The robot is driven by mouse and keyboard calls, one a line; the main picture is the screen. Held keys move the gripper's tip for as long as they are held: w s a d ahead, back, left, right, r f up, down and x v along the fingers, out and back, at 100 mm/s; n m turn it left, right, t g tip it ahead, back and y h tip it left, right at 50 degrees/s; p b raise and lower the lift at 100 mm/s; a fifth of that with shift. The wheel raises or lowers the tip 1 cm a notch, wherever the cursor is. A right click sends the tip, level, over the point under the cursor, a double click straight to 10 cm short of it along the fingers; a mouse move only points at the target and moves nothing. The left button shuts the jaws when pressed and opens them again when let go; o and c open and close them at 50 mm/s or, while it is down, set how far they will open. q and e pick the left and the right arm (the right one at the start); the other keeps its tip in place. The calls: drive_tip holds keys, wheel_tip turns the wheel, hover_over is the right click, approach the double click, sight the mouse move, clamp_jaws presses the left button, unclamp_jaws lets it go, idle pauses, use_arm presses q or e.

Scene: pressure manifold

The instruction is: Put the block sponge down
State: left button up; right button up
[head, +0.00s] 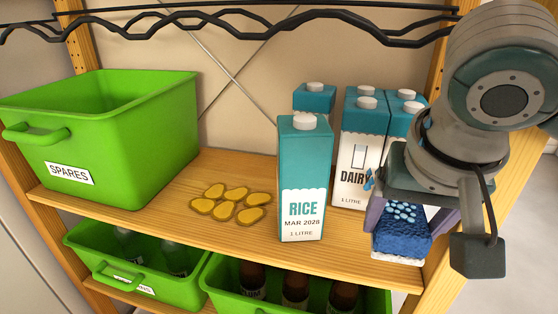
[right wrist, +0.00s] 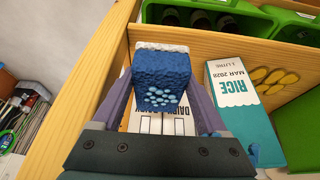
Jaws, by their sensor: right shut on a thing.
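The block sponge (head: 402,238) is blue, with light blue dots on one face and a white layer at its lower end. My right gripper (head: 408,220) is shut on it, with a finger on each side. The right wrist view shows the sponge (right wrist: 162,75) between the two purple-grey fingers (right wrist: 160,92). The sponge is at the right end of the wooden shelf (head: 340,255), in front of the dairy cartons. I cannot tell whether its lower end touches the shelf. My left gripper is not in view.
A teal and white rice carton (head: 303,185) stands left of the sponge. Dairy cartons (head: 357,145) stand behind it. Several yellow flat pieces (head: 228,207) lie mid-shelf. A green spares bin (head: 125,135) stands at left. Green bins with bottles (head: 225,300) are below.

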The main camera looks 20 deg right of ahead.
sight(401, 205)
drive_tip(key=w+d, duration=0.2)
drive_tip(key=w, duration=0.1)
drive_tip(key=shift+w, duration=0.2)
drive_tip(key=shift+w+d+f+b, duration=0.1)
drive_tip(key=shift+f+b, duration=0.4)
drive_tip(key=shift+f, duration=0.75)
wheel_tip(401, 205, down, 4)
drive_tip(key=shift+f+b, duration=0.1)
drive_tip(key=shift+b, duration=0.8)
drive_tip(key=shift+f, duration=0.2)
drive_tip(key=o, duration=1.3)
drive_tip(key=shift+f, duration=0.1)
drive_tip(key=shift+o, duration=0.2)
